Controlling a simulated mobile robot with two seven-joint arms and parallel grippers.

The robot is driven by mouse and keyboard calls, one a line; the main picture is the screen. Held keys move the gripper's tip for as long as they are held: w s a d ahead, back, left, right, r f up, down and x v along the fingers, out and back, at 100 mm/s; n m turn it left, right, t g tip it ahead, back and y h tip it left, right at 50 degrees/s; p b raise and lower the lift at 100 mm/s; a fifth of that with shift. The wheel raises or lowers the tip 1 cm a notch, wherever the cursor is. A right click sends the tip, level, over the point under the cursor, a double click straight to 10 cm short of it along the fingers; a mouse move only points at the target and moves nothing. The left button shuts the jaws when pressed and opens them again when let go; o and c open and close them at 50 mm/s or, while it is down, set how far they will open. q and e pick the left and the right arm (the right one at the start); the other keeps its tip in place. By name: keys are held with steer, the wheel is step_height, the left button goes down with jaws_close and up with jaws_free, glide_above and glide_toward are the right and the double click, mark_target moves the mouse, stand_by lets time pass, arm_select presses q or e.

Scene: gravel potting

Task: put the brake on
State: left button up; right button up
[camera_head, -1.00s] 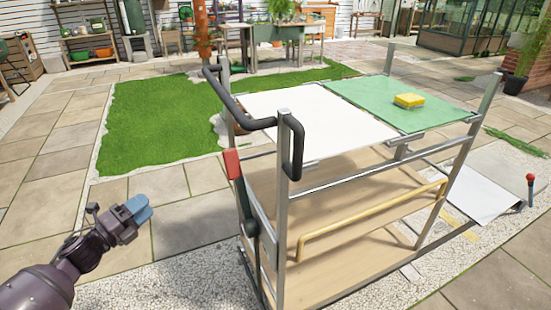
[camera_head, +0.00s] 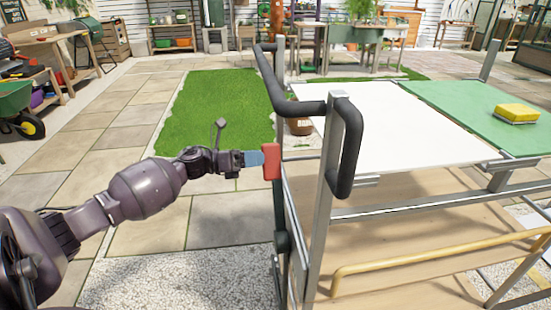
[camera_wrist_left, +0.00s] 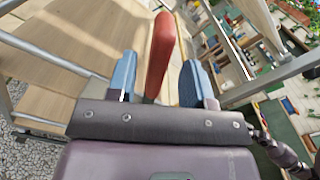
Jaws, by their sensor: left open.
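The trolley has a brake lever with a red grip (camera_head: 271,161) at its near left side, beside the frame post. The lever's dark bar runs down from the grip to a pivot (camera_head: 283,242). My left gripper (camera_head: 262,159) is at the red grip, coming from the left. In the left wrist view its two blue fingers (camera_wrist_left: 156,80) are open, one on each side of the red grip (camera_wrist_left: 160,55). My right gripper is not in view.
The trolley's black handle (camera_head: 310,108) curves above and right of the lever. A white panel (camera_head: 400,120) and a green panel (camera_head: 480,115) top the trolley, with a yellow sponge (camera_head: 517,113) on the green one. A yellow rail (camera_head: 430,258) runs along its side.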

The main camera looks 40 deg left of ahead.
mark_target(273, 157)
arm_select(q)
steer(key=shift+b+x, duration=0.3)
steer(key=shift+x, duration=2.05)
steer(key=shift+c, duration=0.5)
jaws_close()
